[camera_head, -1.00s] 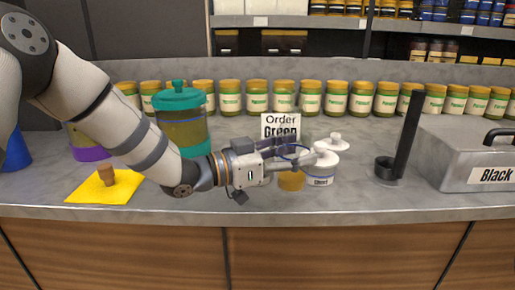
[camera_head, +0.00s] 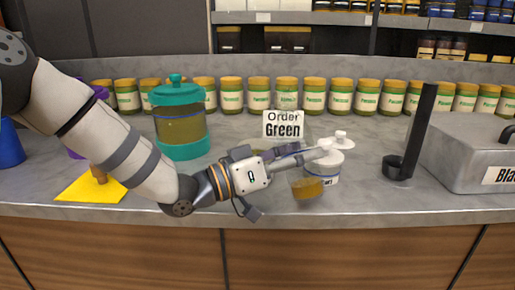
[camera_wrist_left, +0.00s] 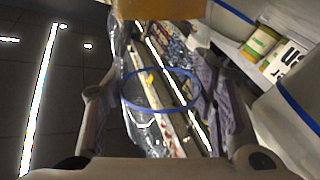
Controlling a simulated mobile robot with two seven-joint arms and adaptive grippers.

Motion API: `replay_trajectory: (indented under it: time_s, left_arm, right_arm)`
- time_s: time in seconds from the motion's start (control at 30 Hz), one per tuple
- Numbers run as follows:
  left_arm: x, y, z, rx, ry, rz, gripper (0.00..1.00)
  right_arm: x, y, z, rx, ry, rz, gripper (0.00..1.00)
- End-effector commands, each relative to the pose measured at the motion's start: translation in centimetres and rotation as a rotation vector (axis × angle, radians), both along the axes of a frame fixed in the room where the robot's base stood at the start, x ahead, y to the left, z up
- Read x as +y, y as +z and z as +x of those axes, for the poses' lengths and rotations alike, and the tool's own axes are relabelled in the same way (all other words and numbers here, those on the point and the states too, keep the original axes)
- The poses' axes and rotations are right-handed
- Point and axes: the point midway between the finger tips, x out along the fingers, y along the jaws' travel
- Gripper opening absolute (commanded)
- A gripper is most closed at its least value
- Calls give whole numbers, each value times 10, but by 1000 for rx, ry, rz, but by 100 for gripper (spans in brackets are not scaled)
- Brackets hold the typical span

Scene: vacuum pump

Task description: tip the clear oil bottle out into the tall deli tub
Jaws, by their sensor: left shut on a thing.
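My left gripper (camera_head: 300,157) is shut on the clear oil bottle (camera_head: 307,189), whose amber oil shows below the fingers. The bottle is tilted, beside and slightly in front of a white labelled tub (camera_head: 330,168). I cannot tell for sure whether this tub is the tall deli tub. White round knobs or lids show around the tub's top, and my fingers partly cover it. In the left wrist view the bottle's amber part (camera_wrist_left: 160,9) is at the top, and a blue ring lies between my fingers. No stream of oil is visible. My right gripper is not in view.
A teal-lidded dispenser (camera_head: 180,125) stands behind my left arm. An "Order Green" sign (camera_head: 283,125) stands behind the gripper. A black upright holder (camera_head: 397,168) and a grey metal box (camera_head: 465,150) are on the right. Several jars line the back.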

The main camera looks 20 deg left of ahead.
Motion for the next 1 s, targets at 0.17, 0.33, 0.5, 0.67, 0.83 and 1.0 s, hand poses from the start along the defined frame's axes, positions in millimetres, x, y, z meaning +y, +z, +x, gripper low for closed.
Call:
replay_trajectory:
  time_s: [0.17, 0.33, 0.5, 0.67, 0.83, 1.0]
  left_arm:
    - [0, -2, 0, 53, 0, -76, 13]
    - [1, -4, 1, 100, 0, -143, 13]
    - [-1, -5, 0, 149, 0, -215, 13]
    - [-4, -7, -3, 196, 0, -279, 13]
    - [-9, -11, -6, 245, 1, -349, 13]
    - [-11, -8, -8, 262, -1, -385, 13]
  right_arm:
    - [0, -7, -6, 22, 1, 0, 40]
    - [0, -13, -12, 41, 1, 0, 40]
    - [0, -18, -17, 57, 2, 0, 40]
    - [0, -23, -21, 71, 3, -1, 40]
    - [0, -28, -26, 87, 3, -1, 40]
    - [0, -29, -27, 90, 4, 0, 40]
